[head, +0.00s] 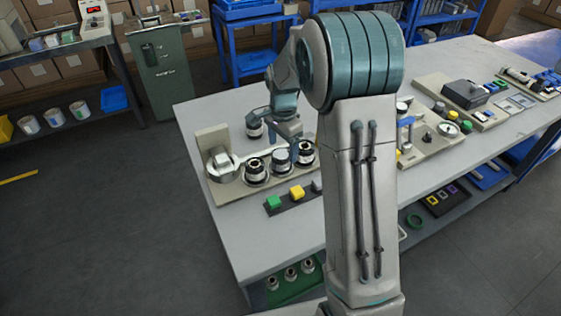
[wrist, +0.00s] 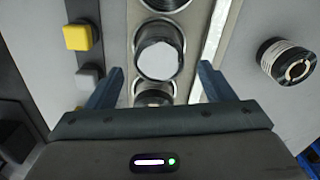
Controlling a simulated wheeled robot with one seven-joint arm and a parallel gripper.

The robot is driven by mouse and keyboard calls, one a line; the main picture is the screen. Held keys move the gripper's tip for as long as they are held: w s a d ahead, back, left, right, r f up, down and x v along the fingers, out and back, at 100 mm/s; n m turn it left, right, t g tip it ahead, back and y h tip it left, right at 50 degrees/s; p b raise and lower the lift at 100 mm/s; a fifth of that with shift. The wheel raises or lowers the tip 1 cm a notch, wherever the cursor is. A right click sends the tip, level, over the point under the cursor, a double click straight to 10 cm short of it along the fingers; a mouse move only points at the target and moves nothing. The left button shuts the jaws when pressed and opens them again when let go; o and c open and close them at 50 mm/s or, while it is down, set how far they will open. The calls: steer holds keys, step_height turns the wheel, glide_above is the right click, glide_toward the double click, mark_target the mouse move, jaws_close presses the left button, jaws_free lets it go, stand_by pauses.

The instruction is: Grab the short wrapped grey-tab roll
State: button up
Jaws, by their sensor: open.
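My gripper (wrist: 160,68) is open, with one finger on each side of a row of round stations. Another roll (wrist: 154,97) is closer to the palm, partly cut off by my gripper. The grey tab (wrist: 88,77) and yellow tab (wrist: 82,37) lie left of the row. In the head view my gripper (head: 284,147) hangs over the row, near the middle roll (head: 280,160) and right roll (head: 306,150). I cannot tell which is the wrapped grey-tab roll.
A dark roll (wrist: 165,5) stands at the row's far end. A loose banded roll (wrist: 286,62) stands on the table to the right. In the head view the green tab (head: 273,203) sits on the dark strip. The white table (head: 235,240) is clear at front left.

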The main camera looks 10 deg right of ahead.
steer(key=f, duration=0.4)
steer(key=shift+s+a+f, duration=0.15)
steer(key=shift+a, duration=0.15)
steer(key=c, duration=1.1)
steer(key=shift+c, duration=0.5)
